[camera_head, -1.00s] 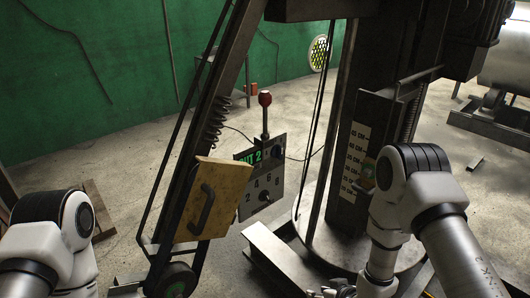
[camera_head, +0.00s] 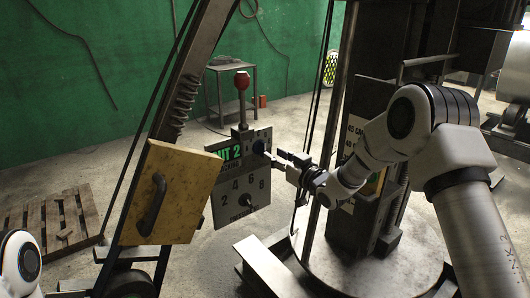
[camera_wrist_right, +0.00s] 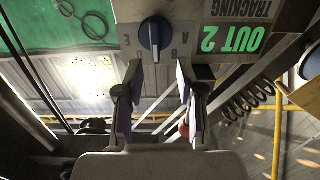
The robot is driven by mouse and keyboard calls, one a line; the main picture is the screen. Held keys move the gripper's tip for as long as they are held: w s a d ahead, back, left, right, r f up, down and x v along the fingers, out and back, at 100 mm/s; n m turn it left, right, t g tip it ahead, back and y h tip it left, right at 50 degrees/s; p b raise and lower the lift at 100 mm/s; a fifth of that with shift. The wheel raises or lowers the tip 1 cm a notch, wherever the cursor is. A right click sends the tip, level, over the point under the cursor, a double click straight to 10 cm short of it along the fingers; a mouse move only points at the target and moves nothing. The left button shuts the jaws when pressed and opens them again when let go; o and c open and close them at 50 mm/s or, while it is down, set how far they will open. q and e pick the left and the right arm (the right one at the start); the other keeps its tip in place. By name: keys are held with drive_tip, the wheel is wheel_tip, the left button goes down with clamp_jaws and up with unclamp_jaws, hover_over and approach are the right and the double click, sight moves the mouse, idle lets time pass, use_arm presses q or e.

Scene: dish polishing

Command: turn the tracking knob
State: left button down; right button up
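The control panel (camera_head: 226,190) has a green "OUT 2" display with "TRACKING" lettering. The tracking knob is a blue knob (camera_wrist_right: 155,36) at the panel's top, upside down in the right wrist view; in the head view the knob (camera_head: 259,146) is small and partly behind my fingers. My right gripper (camera_head: 277,157) reaches the panel from the right. In the right wrist view the fingers of my right gripper (camera_wrist_right: 156,72) are open and empty, their tips just short of the knob, which lies between their lines. Only a piece of my left arm shows at lower left, without its gripper.
A red-topped lever (camera_head: 241,82) stands above the panel. A second, dark knob (camera_head: 245,200) sits among the numbers lower down. A yellow board with a handle (camera_head: 175,192) is left of the panel. A dark machine column (camera_head: 375,110) stands close to my right arm.

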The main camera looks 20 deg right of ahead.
sight(265, 150)
drive_tip(key=x, duration=0.2)
drive_tip(key=p+x, duration=0.1)
drive_tip(key=x, duration=0.2)
drive_tip(key=shift+w+d+f, duration=0.15)
drive_tip(key=shift+w+f, duration=0.05)
drive_tip(key=shift+w, duration=0.05)
drive_tip(key=shift+d, duration=0.1)
clamp_jaws()
drive_tip(key=shift+f, duration=0.1)
drive_tip(key=shift+f+n+b, duration=0.1)
drive_tip(key=shift+n+b, duration=0.6)
drive_tip(key=shift+b, duration=0.25)
drive_tip(key=shift+s+a+f+n+b, duration=0.1)
drive_tip(key=shift+a+n+b, duration=0.05)
drive_tip(key=shift+n+b, duration=3.85)
drive_tip(key=shift+a+f+n+b, duration=0.1)
drive_tip(key=shift+a+n+b, duration=0.05)
drive_tip(key=shift+n+b, duration=3.85)
drive_tip(key=shift+r+m+b, duration=0.1)
drive_tip(key=shift+m+b, duration=0.5)
drive_tip(key=shift+b, duration=0.1)
